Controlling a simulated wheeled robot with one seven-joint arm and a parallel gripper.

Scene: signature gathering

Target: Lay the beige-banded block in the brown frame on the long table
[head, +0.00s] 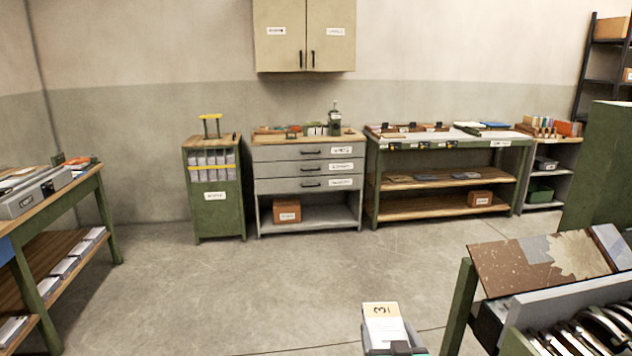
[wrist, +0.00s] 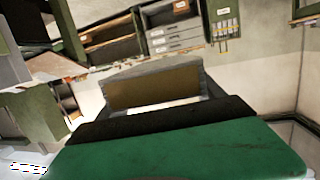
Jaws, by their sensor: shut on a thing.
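The beige-banded block (head: 384,328) is at the bottom of the head view. It is pale, with a beige band and a dark mark at its far end. My gripper (head: 398,349) is shut on its near end and holds it up above the floor. In the wrist view the block (wrist: 150,90) shows as a grey-edged, brown-faced shape beyond a black and green edge. The long table (head: 452,144) stands at the back wall, right of centre. Low brown frames or trays (head: 405,133) lie on its top at the left; their insides are too small to make out.
A grey drawer unit (head: 306,168) and a green cabinet (head: 213,205) stand left of the long table. A workbench (head: 75,195) is at the left. A green-legged stand with a slanted brown board (head: 510,268) is close at the right. The middle floor is clear.

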